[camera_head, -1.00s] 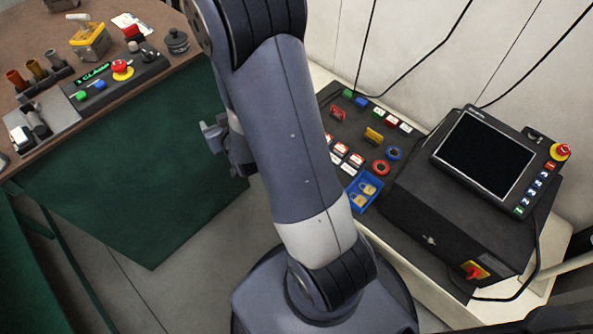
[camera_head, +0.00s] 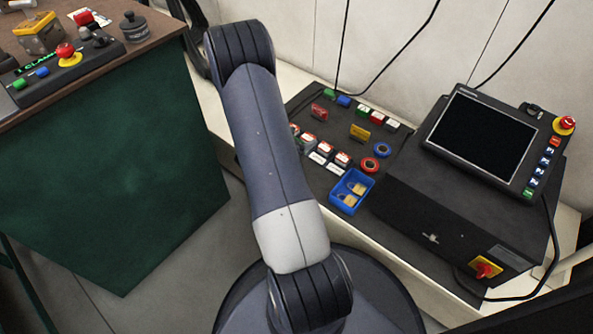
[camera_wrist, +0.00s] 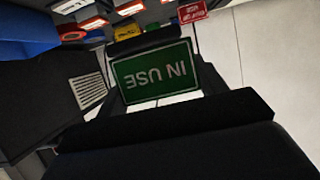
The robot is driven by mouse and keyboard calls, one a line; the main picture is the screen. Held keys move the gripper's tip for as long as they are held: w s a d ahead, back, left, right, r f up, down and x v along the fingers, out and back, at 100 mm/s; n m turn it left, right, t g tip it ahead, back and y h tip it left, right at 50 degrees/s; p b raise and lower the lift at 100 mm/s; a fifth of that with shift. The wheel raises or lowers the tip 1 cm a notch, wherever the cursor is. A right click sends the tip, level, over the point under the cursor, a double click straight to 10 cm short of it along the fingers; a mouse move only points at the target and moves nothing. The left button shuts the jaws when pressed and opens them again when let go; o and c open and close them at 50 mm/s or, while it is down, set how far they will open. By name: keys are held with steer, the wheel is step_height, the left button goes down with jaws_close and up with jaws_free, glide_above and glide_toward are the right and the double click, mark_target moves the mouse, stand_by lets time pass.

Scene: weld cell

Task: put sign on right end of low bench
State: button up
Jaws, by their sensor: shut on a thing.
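A green sign with white upside-down "IN USE" lettering (camera_wrist: 160,77) shows in the wrist view, held in my gripper (camera_wrist: 158,82), which is shut on it. In the head view my arm hides both the gripper and the sign. The low bench (camera_head: 222,115) is the pale one along the wall, with a dark mat (camera_head: 300,105) on it. Its right end (camera_head: 566,222) shows pale beside a black controller box (camera_head: 440,225).
The mat carries several small signs and tags, a blue tray with padlocks (camera_head: 351,190) and red and blue rings. A tilted screen panel (camera_head: 490,140) and a hanging cable (camera_head: 546,245) crowd the right. A brown-topped table (camera_head: 165,22) with a green skirt stands left.

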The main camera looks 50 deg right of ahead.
step_height(320, 180, down, 10)
steer(key=b, duration=0.4)
steer(key=shift+r, duration=0.15)
steer(key=shift+b, duration=0.3)
steer(key=o, duration=1)
steer(key=shift+r, duration=0.1)
steer(key=p+v, duration=0.4)
steer(key=v, duration=0.8)
